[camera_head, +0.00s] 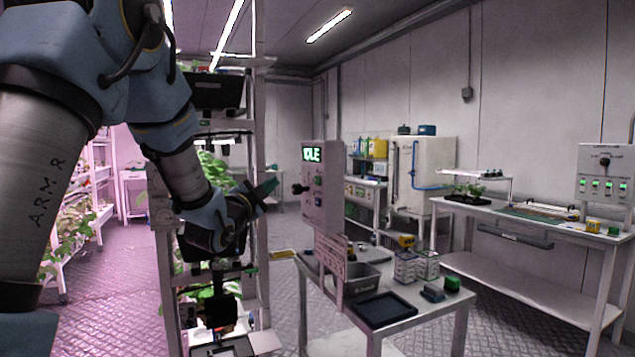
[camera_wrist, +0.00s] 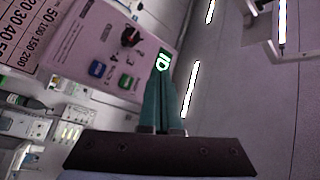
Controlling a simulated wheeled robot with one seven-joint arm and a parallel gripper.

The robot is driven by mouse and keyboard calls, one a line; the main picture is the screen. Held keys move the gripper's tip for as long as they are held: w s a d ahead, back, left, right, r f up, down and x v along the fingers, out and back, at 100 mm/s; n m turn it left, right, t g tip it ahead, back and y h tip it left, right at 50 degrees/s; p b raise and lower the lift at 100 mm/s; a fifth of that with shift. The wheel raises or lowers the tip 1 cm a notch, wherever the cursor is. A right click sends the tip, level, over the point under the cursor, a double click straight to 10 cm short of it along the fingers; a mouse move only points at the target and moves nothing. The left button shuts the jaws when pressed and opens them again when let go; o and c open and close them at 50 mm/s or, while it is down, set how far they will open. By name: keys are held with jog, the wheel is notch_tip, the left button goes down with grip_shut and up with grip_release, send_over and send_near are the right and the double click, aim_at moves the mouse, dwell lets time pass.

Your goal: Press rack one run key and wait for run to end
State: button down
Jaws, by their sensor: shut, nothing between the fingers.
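The rack's control panel (camera_head: 322,200) is a pale box on a post at the middle of the head view. Key labels are too small to read. My gripper (camera_head: 272,186) is shut and empty, its teal fingertips a little left of the panel. In the wrist view the fingertips (camera_wrist: 170,75) overlap the display's lower edge; I cannot tell whether they touch.
A plant rack (camera_head: 262,300) stands behind my arm. A small table (camera_head: 415,318) in front of the panel holds a black tray (camera_head: 385,310), a grey bin and small boxes. A long bench (camera_head: 540,228) runs along the right wall. Floor between them is clear.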

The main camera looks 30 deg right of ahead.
aim_at(315, 178)
jog(key=s+d+p, duration=0.1)
jog(key=d, duration=0.7)
jog(key=shift+d, duration=0.3)
dwell(0.5)
jog(key=shift+s+d+b, duration=0.15)
jog(key=shift+d+b, duration=0.6)
jog(key=shift+d, duration=0.15)
dwell(1.9)
jog(key=shift+a, duration=0.1)
jog(key=shift+a+b, duration=0.65)
jog(key=shift+a, duration=0.15)
jog(key=shift+w+a+b, duration=0.2)
jog(key=shift+a+b, duration=0.45)
jog(key=shift+a, duration=0.6)
jog(key=shift+w+a+b, duration=0.2)
jog(key=shift+a+b, duration=0.4)
jog(key=shift+a, duration=0.65)
